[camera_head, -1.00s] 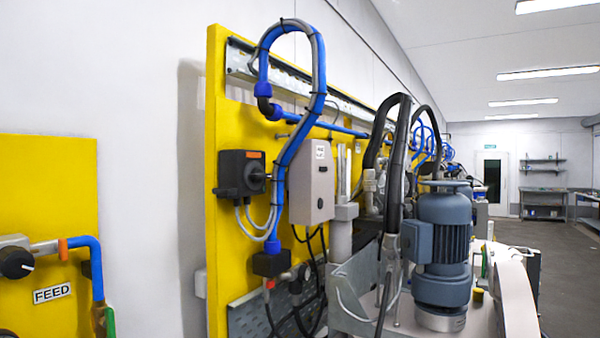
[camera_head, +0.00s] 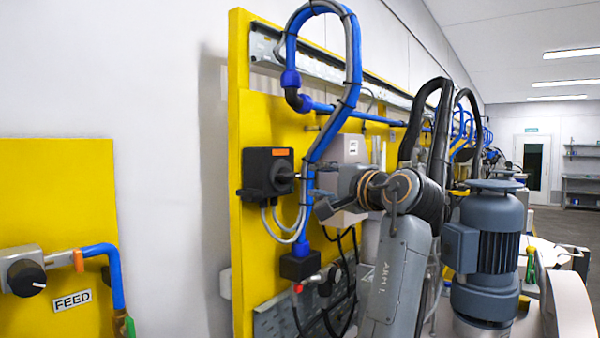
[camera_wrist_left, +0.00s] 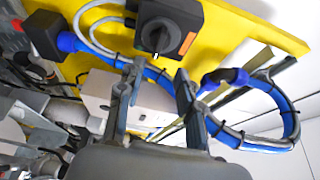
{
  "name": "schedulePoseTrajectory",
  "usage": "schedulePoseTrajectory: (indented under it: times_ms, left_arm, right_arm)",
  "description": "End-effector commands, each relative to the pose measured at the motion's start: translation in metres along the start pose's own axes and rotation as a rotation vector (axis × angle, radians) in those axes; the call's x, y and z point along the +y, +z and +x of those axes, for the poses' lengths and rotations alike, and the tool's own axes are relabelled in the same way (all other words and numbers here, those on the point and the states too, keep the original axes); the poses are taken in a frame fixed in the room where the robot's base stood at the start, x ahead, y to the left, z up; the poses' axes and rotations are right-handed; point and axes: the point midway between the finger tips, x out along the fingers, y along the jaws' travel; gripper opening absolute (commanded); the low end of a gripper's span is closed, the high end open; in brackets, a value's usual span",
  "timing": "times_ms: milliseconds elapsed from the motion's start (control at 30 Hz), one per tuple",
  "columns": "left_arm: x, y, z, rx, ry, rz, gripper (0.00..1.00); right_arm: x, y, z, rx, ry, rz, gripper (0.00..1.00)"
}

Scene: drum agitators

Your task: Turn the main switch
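The main switch (camera_head: 267,172) is a black box with an orange label and a dark rotary knob, mounted on the yellow panel. In the left wrist view the switch (camera_wrist_left: 170,25) is at the top middle, its knob facing the camera. My left gripper (camera_head: 314,194) is just right of the switch in the head view, partly hidden by its own wrist. In the wrist view my left gripper (camera_wrist_left: 158,70) is open and empty, its two fingers spread below the knob and apart from it. My right gripper is in neither view.
A blue hose (camera_head: 353,60) with a grey cable loops down close beside the switch. A grey box (camera_head: 345,150) is behind my left wrist. A blue-grey motor (camera_head: 487,250) stands at the right. A separate yellow panel (camera_head: 60,180) with a FEED knob is at the left.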

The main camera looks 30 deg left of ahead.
Motion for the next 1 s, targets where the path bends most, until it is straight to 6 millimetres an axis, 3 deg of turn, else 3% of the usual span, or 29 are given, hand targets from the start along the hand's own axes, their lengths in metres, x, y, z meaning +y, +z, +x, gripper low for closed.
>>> schedulePoseTrajectory:
  times_ms: [300,500,700,1000]
  left_arm:
    - [-0.005,0.000,0.070,-0.002,0.001,0.004,0.36]
    - [-0.003,-0.001,0.102,0.000,0.000,0.003,0.36]
    - [0.000,-0.001,0.116,0.001,0.000,0.001,0.36]
    - [0.001,-0.001,0.117,0.002,0.000,0.000,0.34]
  right_arm:
    - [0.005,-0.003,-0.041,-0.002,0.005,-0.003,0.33]
    - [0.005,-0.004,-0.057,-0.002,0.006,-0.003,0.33]
    - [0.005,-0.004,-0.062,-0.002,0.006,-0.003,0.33]
    - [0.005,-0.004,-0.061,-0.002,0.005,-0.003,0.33]
